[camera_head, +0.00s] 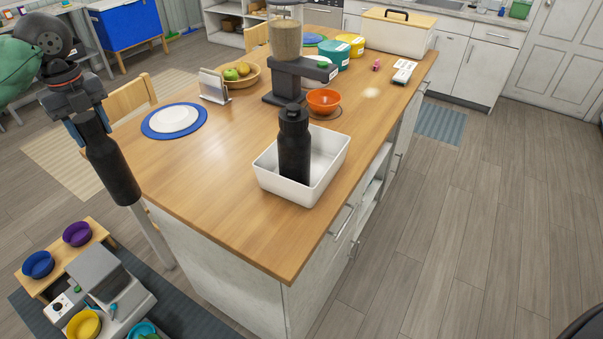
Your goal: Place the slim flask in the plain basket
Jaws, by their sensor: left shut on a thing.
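My left gripper (88,121) is at the left of the view, shut on a slim black flask (114,169). The flask hangs tilted, its base toward the lower right, by the table's left edge; the gripper hides its upper end. A plain white rectangular basket (318,190) stands on the near part of the wooden table. A second black flask (294,148) with a looped cap stands upright in it. My right gripper is not in view.
Behind the basket are an orange bowl (323,100), a dark food dispenser (288,75) and a fruit bowl (240,73). The near left tabletop is clear.

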